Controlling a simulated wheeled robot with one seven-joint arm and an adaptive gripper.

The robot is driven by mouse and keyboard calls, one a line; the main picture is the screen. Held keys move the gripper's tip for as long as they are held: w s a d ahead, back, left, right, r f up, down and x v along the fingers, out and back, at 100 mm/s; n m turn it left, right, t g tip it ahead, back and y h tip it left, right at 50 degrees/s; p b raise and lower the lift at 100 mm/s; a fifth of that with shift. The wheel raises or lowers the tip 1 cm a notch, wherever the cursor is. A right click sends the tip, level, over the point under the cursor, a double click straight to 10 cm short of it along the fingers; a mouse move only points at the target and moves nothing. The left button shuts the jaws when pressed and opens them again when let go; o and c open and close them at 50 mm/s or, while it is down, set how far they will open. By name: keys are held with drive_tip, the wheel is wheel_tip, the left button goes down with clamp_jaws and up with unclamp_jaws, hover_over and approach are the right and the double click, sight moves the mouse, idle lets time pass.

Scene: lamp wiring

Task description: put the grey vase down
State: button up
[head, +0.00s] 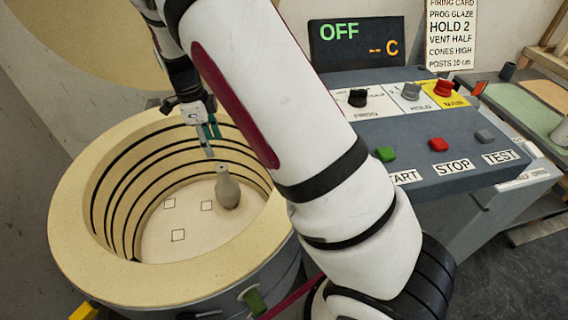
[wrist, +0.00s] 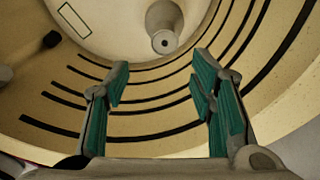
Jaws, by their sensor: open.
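The grey vase (head: 228,190) stands upright on the pale floor inside the round kiln (head: 75,245), towards the right of that floor. Its mouth and shoulder show in the wrist view (wrist: 163,24), beyond my fingertips. My gripper (head: 209,140) is above the kiln chamber, higher than the vase and apart from it. The gripper's green-padded fingers also show in the wrist view (wrist: 160,66), spread wide with nothing between them. The vase's base is hard to make out, so I cannot tell whether it covers a floor mark.
Square outlines (head: 178,235) mark the kiln floor left of the vase. The kiln's thick cream wall, with dark grooves, surrounds the chamber. A control panel (head: 440,185) with knobs and buttons stands right; its display (head: 357,42) reads OFF. My arm crosses the head view.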

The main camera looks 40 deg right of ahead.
drive_tip(key=s+r+n+t+y, duration=0.1)
drive_tip(key=s+r+n+y, duration=0.1)
drive_tip(key=s+r+n, duration=1.2)
drive_tip(key=s+r+n+t, duration=0.1)
drive_tip(key=s+r+n, duration=0.2)
drive_tip(key=s, duration=0.8)
drive_tip(key=s+d+r+n+t+h, duration=0.1)
drive_tip(key=s+r+n, duration=0.2)
drive_tip(key=s+n, duration=0.4)
drive_tip(key=s, duration=0.5)
drive_tip(key=shift+d+r, duration=0.15)
wheel_tip(320, 180, up, 10)
drive_tip(key=t+p, duration=0.2)
drive_tip(key=p, duration=0.6)
drive_tip(key=shift+d, duration=0.1)
